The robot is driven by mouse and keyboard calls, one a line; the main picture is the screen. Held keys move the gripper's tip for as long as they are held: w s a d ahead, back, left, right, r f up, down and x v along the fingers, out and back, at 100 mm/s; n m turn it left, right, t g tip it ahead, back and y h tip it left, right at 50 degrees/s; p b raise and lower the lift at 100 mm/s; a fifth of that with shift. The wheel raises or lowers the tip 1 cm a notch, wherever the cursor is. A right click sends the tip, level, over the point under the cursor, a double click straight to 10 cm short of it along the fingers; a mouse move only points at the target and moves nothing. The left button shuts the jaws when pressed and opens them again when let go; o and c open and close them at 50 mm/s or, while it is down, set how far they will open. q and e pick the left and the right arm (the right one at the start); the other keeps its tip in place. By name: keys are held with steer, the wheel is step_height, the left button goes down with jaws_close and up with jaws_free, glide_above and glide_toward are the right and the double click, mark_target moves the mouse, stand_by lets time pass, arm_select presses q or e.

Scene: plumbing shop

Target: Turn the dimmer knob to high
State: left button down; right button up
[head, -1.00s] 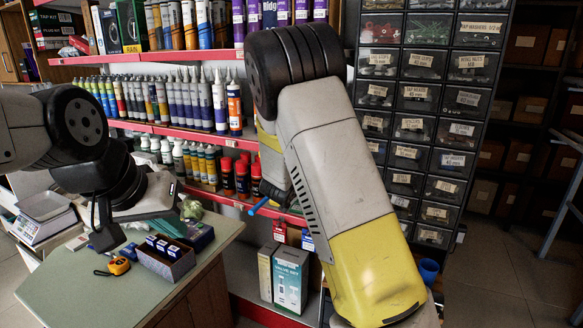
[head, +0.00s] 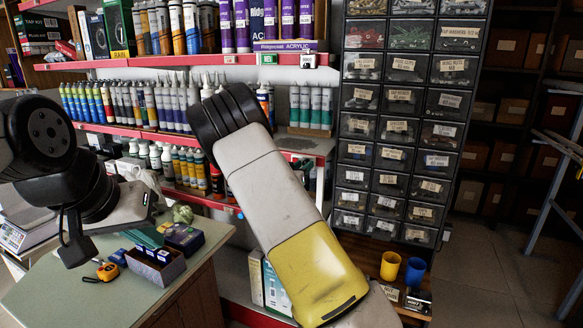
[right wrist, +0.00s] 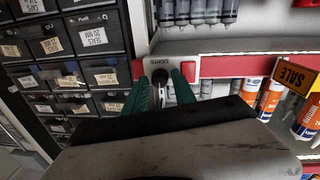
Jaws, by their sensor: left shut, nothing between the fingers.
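The dimmer knob (right wrist: 159,76) is a small dark round knob below a white plate marked LIGHTS, on a red shelf edge, in the right wrist view. My right gripper (right wrist: 161,82) is open, with one green finger on each side of the knob; I cannot tell whether either touches it. In the head view my right arm slants up across the middle, and its gripper and the knob are not visible. My left gripper (head: 76,250) is shut and empty, hanging above the counter on the left, far from the knob.
A drawer cabinet (head: 398,130) stands right of the shelves. The counter (head: 120,300) holds a tape measure (head: 107,271) and a box (head: 155,267).

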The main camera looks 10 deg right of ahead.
jaws_close()
steer(key=shift+m, duration=0.4)
steer(key=shift+s+d+m+t+y, duration=0.1)
steer(key=shift+m+t+y, duration=0.25)
steer(key=shift+m, duration=5.1)
steer(key=shift+w+d+m+t+y, duration=0.15)
steer(key=shift+m+y, duration=0.45)
steer(key=shift+m, duration=4.8)
steer(key=shift+s+m+t+y, duration=0.15)
steer(key=shift+m+t+y, duration=0.25)
steer(key=shift+m, duration=5.05)
